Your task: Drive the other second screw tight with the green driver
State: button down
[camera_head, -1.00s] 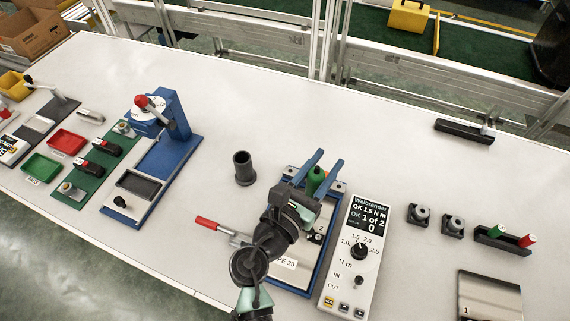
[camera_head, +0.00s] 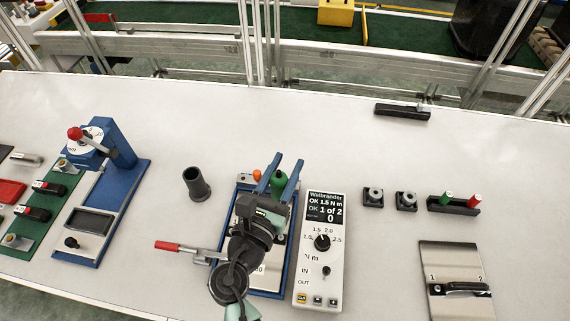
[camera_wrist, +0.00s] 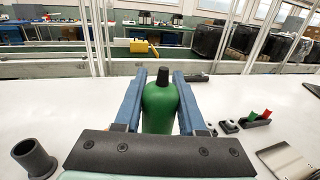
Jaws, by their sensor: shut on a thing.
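My gripper (camera_head: 280,172) has its blue fingers closed around the green driver (camera_head: 278,183), which is upright over the blue-edged fixture (camera_head: 290,205). In the wrist view the green driver (camera_wrist: 160,106), with a dark top end, stands between the two blue fingers. The driver's tip and the screws are hidden behind my gripper and wrist. The torque controller (camera_head: 322,245) right of the fixture reads "OK 1.5 N m", "OK 1 of 2" and a large 0.
A red-handled lever (camera_head: 170,246) sticks out left of the fixture. A dark hollow cup (camera_head: 196,184) stands behind it. To the right are two small dark blocks (camera_head: 373,198), a holder with green and red pieces (camera_head: 452,207), and a metal plate (camera_head: 450,258).

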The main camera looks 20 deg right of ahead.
notch_tip(320, 180, down, 6)
jog(key=b, duration=0.4)
jog(key=shift+r, duration=0.15)
jog(key=shift+s+f, duration=0.2)
jog(key=shift+f, duration=0.95)
dwell(3.3)
jog(key=r+p, duration=0.6)
jog(key=shift+w+r, duration=0.2)
jog(key=shift+r, duration=0.1)
dwell(0.4)
